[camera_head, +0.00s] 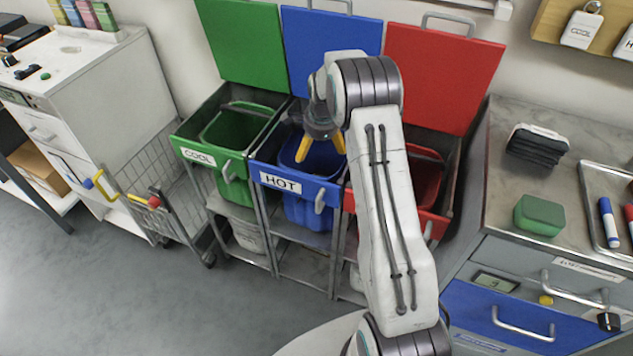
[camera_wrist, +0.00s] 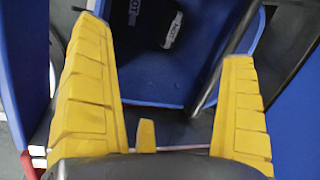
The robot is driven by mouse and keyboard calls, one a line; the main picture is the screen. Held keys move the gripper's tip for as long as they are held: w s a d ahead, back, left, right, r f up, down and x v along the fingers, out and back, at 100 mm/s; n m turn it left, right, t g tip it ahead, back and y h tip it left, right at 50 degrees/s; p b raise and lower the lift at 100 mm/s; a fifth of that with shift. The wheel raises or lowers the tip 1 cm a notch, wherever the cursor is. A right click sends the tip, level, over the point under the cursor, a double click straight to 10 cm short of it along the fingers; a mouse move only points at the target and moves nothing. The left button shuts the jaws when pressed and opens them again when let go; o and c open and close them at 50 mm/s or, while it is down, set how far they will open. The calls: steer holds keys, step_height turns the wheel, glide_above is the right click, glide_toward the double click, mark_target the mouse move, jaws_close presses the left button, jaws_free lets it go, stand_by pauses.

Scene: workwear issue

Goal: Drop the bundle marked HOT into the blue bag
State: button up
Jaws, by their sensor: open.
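The blue bag (camera_head: 307,212) hangs in the middle bin of the stand, behind a front label reading HOT (camera_head: 280,183). My gripper (camera_head: 320,150) is over this bin, fingers pointing down, open and empty. In the wrist view its yellow fingers (camera_wrist: 170,105) are spread wide apart. Between and beyond them, a dark bundle (camera_wrist: 150,22) with a white tag lies low inside the blue bag (camera_wrist: 215,70). Lettering on it looks like HOT, but it is small and partly cut off by the frame edge. The bundle is hidden in the head view.
A green bag (camera_head: 228,135) and a red bag (camera_head: 425,180) flank the blue one, with raised lids behind. A wire cart (camera_head: 155,190) stands left. The right counter holds a dark folded bundle (camera_head: 537,146), a green block (camera_head: 539,214) and a tray (camera_head: 590,190).

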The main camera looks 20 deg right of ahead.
steer(key=v, duration=1.1)
steer(key=shift+r, duration=0.15)
steer(key=s+a+f+n+g+y, duration=0.1)
steer(key=s+a+f+n+g, duration=0.1)
steer(key=s+n, duration=0.6)
steer(key=s+a+f+n+g, duration=0.2)
steer(key=s+n, duration=0.6)
steer(key=s, duration=0.1)
steer(key=s+a+r+n+p, duration=0.1)
steer(key=s+a+r+p, duration=0.15)
steer(key=s+r, duration=0.4)
steer(key=s+a+r+n+p, duration=0.2)
steer(key=s+a+r, duration=0.15)
steer(key=s, duration=0.55)
step_height(320, 180, up, 9)
steer(key=s+a+n+t+p, duration=0.1)
steer(key=s+t+p, duration=0.1)
steer(key=t+p, duration=0.2)
steer(key=shift+r, duration=0.2)
steer(key=shift+a, duration=0.1)
